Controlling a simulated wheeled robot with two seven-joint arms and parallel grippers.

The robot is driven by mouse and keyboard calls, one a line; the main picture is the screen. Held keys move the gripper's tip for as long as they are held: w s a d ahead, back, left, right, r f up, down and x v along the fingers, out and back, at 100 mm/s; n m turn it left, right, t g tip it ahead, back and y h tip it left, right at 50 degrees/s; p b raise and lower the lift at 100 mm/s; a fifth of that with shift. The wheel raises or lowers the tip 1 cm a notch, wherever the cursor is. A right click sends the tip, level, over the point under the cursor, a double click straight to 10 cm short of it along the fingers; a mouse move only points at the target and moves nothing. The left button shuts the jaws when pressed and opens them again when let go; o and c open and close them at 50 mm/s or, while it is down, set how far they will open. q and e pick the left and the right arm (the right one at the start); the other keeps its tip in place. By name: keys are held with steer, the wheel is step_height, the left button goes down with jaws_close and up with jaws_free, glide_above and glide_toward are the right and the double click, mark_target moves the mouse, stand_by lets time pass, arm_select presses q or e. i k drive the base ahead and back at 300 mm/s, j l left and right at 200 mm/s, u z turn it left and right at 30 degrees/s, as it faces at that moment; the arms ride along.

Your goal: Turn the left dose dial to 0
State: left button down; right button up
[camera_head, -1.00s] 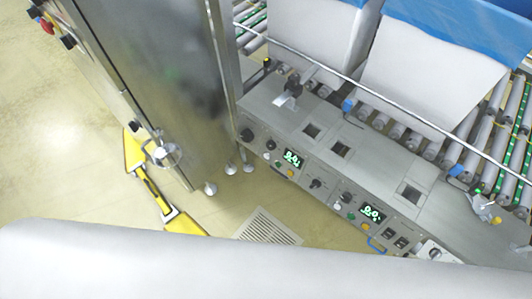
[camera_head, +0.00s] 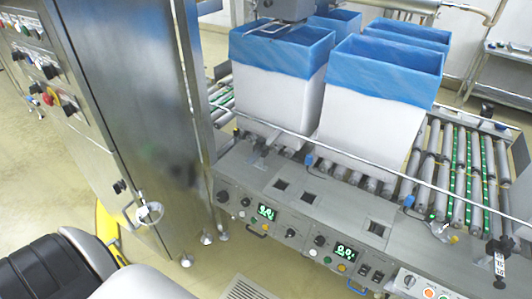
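The grey control panel (camera_head: 300,238) runs along the front of the conveyor. Its left section has a green-lit display (camera_head: 266,212), whose digits are too small to read surely. Black knobs sit near it: one at the far left (camera_head: 222,196), a smaller one (camera_head: 245,201) beside the display and one (camera_head: 290,233) to its right. I cannot tell which is the left dose dial or where it points. A second green display (camera_head: 345,251) is on the right section. A black and white part of my arm fills the lower left corner. Neither gripper shows.
Boxes with blue liners (camera_head: 285,50) (camera_head: 390,65) stand on the roller conveyor (camera_head: 450,190) behind a thin metal rail. A tall steel cabinet (camera_head: 125,90) stands left of the panel. Floor with a grate (camera_head: 248,288) is open in front of the panel.

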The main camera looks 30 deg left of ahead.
mark_target(245, 202)
steer(key=j, duration=0.4)
steer(key=k+j+z, duration=0.1)
steer(key=j, duration=0.3)
steer(key=k+j, duration=0.15)
steer(key=j, duration=0.25)
steer(key=j+z, duration=0.15)
steer(key=j, duration=0.25)
steer(key=k+j, duration=0.15)
steer(key=j, duration=0.25)
steer(key=k+j+z, duration=0.1)
steer(key=j, duration=0.3)
steer(key=k+j, duration=0.1)
steer(key=j, duration=0.25)
steer(key=k+j, duration=0.1)
steer(key=j, duration=0.2)
steer(key=k+j, duration=0.15)
steer(key=j, duration=0.2)
steer(key=k+j, duration=0.1)
steer(key=j, duration=0.2)
